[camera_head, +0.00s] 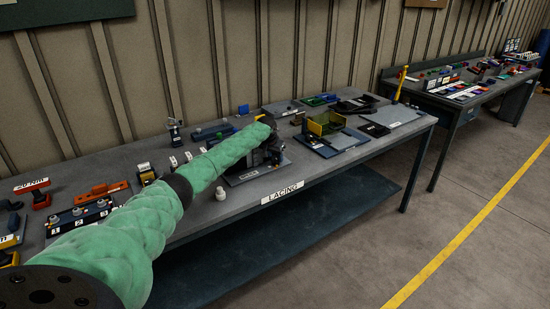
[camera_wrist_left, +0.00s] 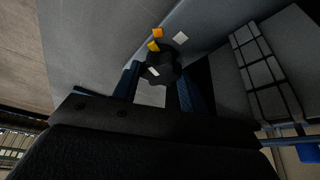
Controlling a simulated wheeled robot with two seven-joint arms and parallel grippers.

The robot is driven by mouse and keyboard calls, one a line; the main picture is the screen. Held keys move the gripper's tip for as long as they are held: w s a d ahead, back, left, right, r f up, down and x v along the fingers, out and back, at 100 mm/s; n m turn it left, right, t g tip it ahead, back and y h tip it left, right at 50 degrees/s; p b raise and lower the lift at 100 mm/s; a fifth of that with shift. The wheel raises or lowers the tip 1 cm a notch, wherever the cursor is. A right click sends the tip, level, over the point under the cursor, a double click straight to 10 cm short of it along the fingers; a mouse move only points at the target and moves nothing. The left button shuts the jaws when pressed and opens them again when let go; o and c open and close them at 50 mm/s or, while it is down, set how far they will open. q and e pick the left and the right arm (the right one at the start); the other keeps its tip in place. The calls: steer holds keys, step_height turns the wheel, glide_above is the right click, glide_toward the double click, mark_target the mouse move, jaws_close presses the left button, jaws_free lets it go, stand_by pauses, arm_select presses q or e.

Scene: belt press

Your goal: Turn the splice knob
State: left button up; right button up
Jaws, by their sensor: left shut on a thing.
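The splice knob (camera_wrist_left: 163,68) is a dark, lobed knob with a pale mark on its face, seen in the left wrist view. My left gripper (camera_wrist_left: 158,84) has its two blue-edged fingers on either side of it and is shut on it. In the head view, my green-sleeved left arm reaches across the bench and the left gripper (camera_head: 270,148) is at a small dark fixture; the knob itself is hidden there. My right gripper is in neither view.
The grey bench (camera_head: 330,171) carries a "LACING" label (camera_head: 283,192) on its front edge. A yellow-and-dark fixture (camera_head: 325,124) stands to the right, a numbered dark block (camera_head: 80,217) to the left. A white knob (camera_head: 221,194) sits near the front edge.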

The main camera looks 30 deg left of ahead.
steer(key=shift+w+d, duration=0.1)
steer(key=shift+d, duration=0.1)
arm_select(q)
steer(key=o, duration=1)
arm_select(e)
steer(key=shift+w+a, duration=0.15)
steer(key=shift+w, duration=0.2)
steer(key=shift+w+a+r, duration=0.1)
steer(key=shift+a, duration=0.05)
arm_select(q)
steer(key=shift+r, duration=0.1)
steer(key=shift+n+y+p, duration=0.3)
steer(key=shift+n+p, duration=0.15)
steer(key=shift+n, duration=0.35)
steer(key=n+y+p, duration=0.1)
steer(key=n, duration=0.2)
steer(key=shift+g, duration=0.3)
steer(key=shift+w+d+n+g+y, duration=0.15)
steer(key=shift+n+g+y, duration=0.15)
steer(key=shift+n, duration=0.8)
steer(key=shift+d+n+g+y, duration=0.15)
steer(key=shift+n+y, duration=0.25)
steer(key=shift+n, duration=0.7)
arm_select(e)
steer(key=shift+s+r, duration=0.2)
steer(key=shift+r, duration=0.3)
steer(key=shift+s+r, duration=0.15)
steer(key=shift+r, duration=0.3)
